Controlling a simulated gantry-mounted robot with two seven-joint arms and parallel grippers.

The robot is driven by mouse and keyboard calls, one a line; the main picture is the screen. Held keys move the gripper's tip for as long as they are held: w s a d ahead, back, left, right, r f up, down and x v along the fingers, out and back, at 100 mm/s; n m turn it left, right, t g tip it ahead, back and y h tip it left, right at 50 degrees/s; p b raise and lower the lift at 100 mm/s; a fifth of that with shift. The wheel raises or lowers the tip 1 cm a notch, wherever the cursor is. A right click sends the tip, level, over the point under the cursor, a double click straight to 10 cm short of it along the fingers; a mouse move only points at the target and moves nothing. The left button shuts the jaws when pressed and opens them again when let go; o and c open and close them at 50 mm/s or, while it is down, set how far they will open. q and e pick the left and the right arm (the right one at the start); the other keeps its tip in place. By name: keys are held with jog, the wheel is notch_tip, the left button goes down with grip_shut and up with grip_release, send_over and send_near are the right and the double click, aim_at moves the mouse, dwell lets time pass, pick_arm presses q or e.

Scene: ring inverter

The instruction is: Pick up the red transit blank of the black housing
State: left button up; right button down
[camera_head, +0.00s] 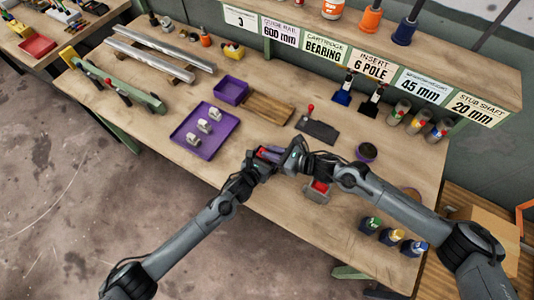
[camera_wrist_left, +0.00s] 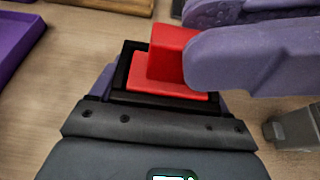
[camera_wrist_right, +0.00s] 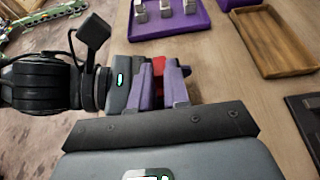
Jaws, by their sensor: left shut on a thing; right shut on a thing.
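The red transit blank (camera_wrist_left: 172,58) sits in the square black housing (camera_wrist_left: 126,72), its raised block standing above the rim. My left gripper (camera_head: 259,156) is shut on the housing, with its purple fingers on either side of it, and holds it above the bench. My right gripper (camera_head: 276,155) comes in from the right, with its purple fingers shut on the blank's raised block. The nearer finger hides part of the block in the left wrist view. In the right wrist view only a small part of the red blank (camera_wrist_right: 158,66) shows behind the fingers.
A purple tray (camera_head: 181,142) with several pale pieces lies left of the grippers. A purple bin (camera_head: 232,91) and a wooden tray (camera_head: 267,107) stand behind. A grey block with a red top (camera_head: 319,187) is close below my right arm.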

notch_tip(320, 180, up, 10)
dwell(0.6)
pick_arm(q)
jog(key=o, duration=1.2)
jog(key=shift+o, duration=0.2)
jog(key=shift+s+a, duration=0.1)
